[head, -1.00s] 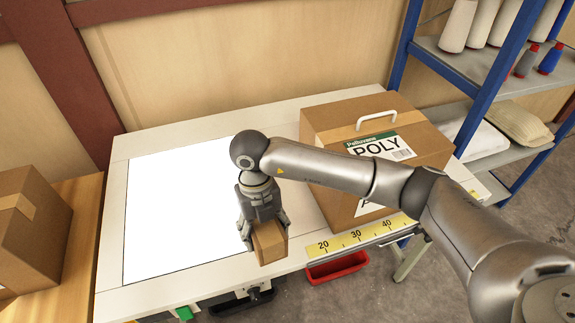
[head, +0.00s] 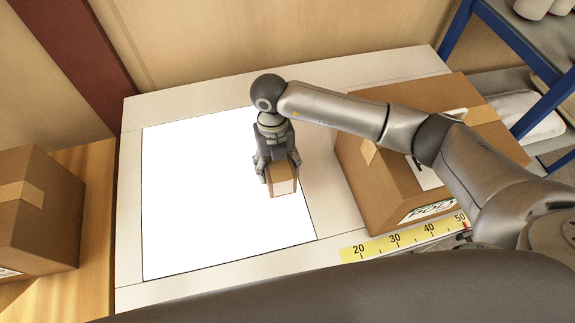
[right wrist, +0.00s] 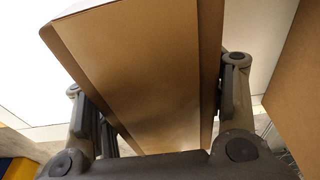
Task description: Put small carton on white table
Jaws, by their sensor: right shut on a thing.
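The small carton (head: 283,180) is a brown box between the fingers of my right gripper (head: 276,172). My right gripper is shut on it, and the carton is over the bright white panel of the white table (head: 210,215). I cannot tell whether the carton touches the surface. In the right wrist view the carton (right wrist: 140,75) fills the space between the gripper's two fingers (right wrist: 155,110). My left gripper is not in view.
A large brown carton (head: 370,195) with a label stands on the table to the right. A yellow ruler strip (head: 405,238) runs along the front edge. Another brown box (head: 40,210) stands on a wooden surface at left. The panel's left part is clear.

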